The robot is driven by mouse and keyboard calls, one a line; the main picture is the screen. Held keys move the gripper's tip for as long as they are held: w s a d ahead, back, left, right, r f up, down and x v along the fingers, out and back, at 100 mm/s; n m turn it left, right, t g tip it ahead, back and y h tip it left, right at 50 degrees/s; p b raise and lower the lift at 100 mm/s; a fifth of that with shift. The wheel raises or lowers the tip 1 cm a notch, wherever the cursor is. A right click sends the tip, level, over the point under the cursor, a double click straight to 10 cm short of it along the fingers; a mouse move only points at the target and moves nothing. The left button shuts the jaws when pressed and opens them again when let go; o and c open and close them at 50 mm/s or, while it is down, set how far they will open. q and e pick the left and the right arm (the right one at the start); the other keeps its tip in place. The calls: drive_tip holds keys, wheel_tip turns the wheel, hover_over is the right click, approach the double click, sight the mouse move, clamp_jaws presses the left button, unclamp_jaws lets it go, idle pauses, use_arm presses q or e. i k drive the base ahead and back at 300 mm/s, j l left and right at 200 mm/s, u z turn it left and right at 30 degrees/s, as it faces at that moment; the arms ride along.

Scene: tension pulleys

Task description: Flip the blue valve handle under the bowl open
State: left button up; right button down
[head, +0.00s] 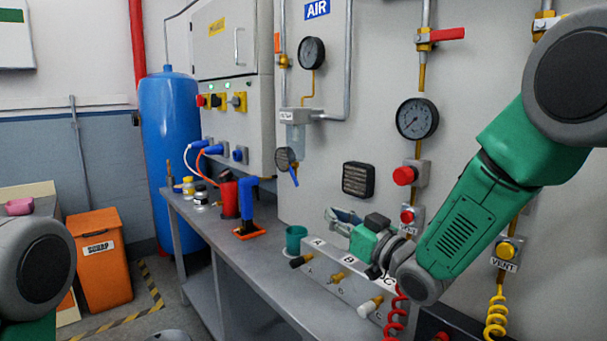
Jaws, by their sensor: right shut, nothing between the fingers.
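A clear filter bowl (296,136) hangs from its labelled housing on the wall panel. Below it is a round dark part (284,160), and a small blue valve handle (295,177) slants down and to the right from there. My right gripper (334,217) is shut and empty, below and to the right of the blue handle and apart from it. It is above the bench, near the grey block marked A, B, C. My left arm shows only at the left edge, and its gripper is out of view.
A green cup (295,239), a blue clamp-like tool (247,205) and a red container (229,195) stand on the bench (222,240). A black vent grille (358,179) is on the panel above my gripper. A pipe (347,70) runs right of the bowl.

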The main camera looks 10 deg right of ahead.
sight(290, 166)
drive_tip(key=i, duration=0.7)
drive_tip(key=i+j, duration=0.25)
drive_tip(key=i, duration=0.1)
